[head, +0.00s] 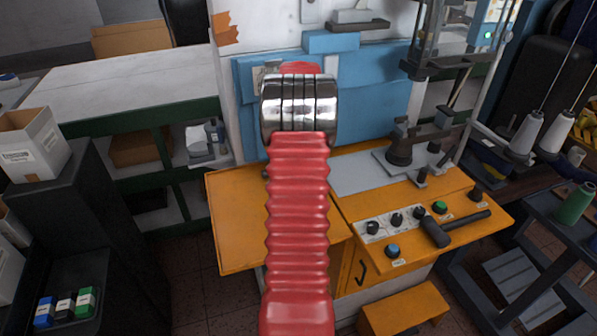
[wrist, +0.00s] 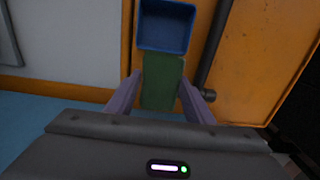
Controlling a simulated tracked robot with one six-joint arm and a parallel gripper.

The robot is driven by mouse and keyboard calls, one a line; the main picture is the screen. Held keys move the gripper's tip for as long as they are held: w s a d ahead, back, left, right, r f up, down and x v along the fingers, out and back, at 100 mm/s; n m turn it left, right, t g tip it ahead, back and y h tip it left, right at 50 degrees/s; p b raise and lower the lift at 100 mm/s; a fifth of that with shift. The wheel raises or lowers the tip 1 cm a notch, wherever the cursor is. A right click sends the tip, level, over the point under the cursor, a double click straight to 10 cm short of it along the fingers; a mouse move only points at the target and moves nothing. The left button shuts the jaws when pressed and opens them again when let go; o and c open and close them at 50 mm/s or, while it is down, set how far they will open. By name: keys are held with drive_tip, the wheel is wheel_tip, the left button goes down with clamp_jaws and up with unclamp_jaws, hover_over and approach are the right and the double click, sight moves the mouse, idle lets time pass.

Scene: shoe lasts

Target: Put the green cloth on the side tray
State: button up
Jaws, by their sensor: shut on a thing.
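My gripper (wrist: 161,82) shows in the wrist view, its two greyish-purple fingers closed on a folded green cloth (wrist: 162,78). The cloth is a flat, dark green rectangle between the fingers. Just past it is a square, open blue tray (wrist: 165,26) with raised walls; the cloth's far edge overlaps or meets the tray's near wall, and I cannot tell whether they touch. In the head view my red arm hides the gripper and cloth. An orange side surface (head: 232,225) sticks out left of the machine there; I cannot tell which of these is the side tray.
The orange machine table (head: 375,185) has knobs and a black-headed hammer (head: 437,233) on its right part. A blue panel (head: 375,95) stands behind it. A dark shelf (head: 65,290) with small boxes is at left. Thread cones (head: 527,132) stand at right.

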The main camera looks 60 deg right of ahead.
drive_tip(key=shift+f, duration=0.15)
drive_tip(key=shift+a+f, duration=0.1)
drive_tip(key=shift+f, duration=2.45)
drive_tip(key=c, duration=0.4)
drive_tip(key=o, duration=1.4)
drive_tip(key=shift+r, duration=0.1)
drive_tip(key=shift+r, duration=0.15)
wheel_tip(320, 180, up, 12)
drive_tip(key=shift+f, duration=0.1)
drive_tip(key=shift+w, duration=0.1)
